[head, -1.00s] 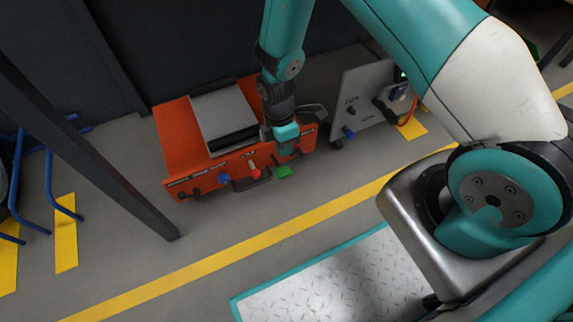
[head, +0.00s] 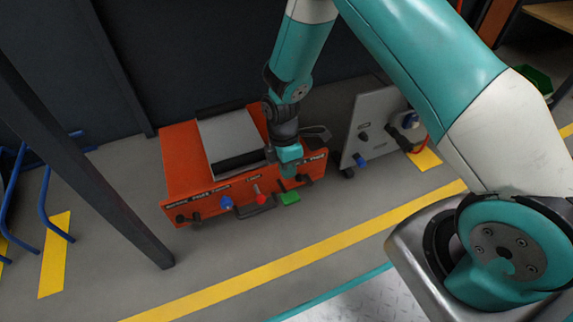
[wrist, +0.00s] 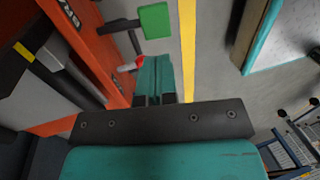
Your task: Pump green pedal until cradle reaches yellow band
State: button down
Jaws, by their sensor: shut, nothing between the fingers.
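The green pedal (head: 290,197) sticks out low from the front of an orange machine (head: 182,160). It also shows in the wrist view (wrist: 155,20) as a green plate on a dark arm. My gripper (head: 291,174) is shut and empty, in front of the machine face and just above the pedal in the head view. In the wrist view its closed teal fingers (wrist: 154,78) point toward the pedal, with a visible gap. A grey slab (head: 230,141) on top of the machine may be the cradle. A small yellow mark (wrist: 24,52) shows beside black; whether it is the band, I cannot tell.
A red knob (head: 261,198) and a blue knob (head: 226,202) sit left of the pedal. A grey panel (head: 372,130) with plugs stands right of the machine. A dark post (head: 95,175) rises at left. The floor in front is clear, with a yellow line (head: 300,262).

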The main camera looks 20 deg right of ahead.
aim_at(291, 198)
jog(key=b+x, duration=0.4)
jog(key=x, duration=0.4)
